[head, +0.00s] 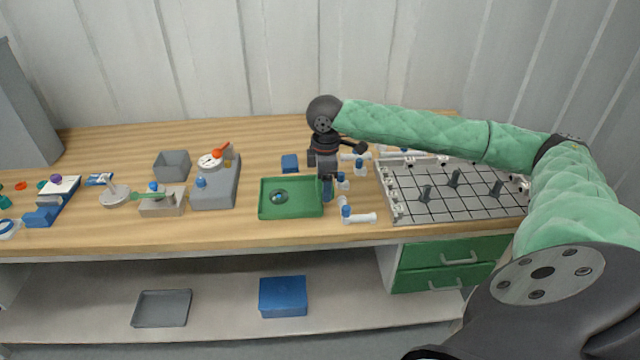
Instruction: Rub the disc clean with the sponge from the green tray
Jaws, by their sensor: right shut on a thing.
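The green tray (290,212) sits on the wooden bench near the middle of the view. A small dark round piece (278,197) with a bluish centre lies in it. My right gripper (327,192) points down at the tray's right edge and is shut on a small dark blue thing, mostly hidden by the fingers. I cannot tell whether it is the sponge. A pale round disc (115,196) lies at the left, beside a grey block with a green handle; I cannot tell whether it is the task's disc. My left gripper is out of view.
A blue block (290,162) lies behind the tray. White fittings with blue caps (358,217) stand right of it, near a gridded plate (455,205) with dark posts. A grey unit (215,185) and grey bin (172,165) stand left. The bench's front strip is clear.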

